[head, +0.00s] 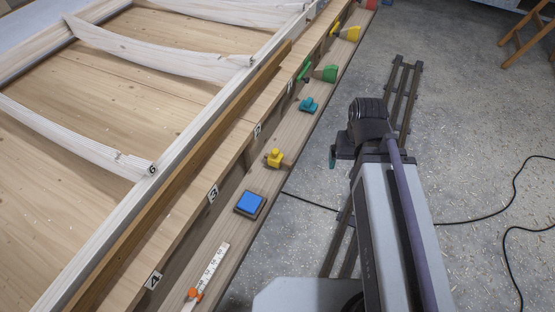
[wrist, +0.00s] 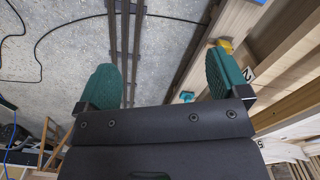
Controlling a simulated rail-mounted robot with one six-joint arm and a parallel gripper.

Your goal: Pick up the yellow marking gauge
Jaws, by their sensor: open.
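A small yellow piece with a raised knob, which looks like the yellow marking gauge (head: 274,157), sits on the wooden ledge between the blue block and the teal piece. It also shows in the wrist view (wrist: 226,46), partly hidden behind the right finger. My gripper (wrist: 166,78) has two green finger pads spread wide with nothing between them. In the head view my gripper (head: 333,157) is seen from behind, to the right of the ledge over the floor, apart from the gauge.
On the ledge are a blue block (head: 250,203), a tape measure strip (head: 213,263), a teal piece (head: 308,105), a green tool (head: 327,73) and another yellow tool (head: 350,33). A timber frame (head: 190,165) borders the ledge. A dark rail (head: 399,95) and cables cross the floor.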

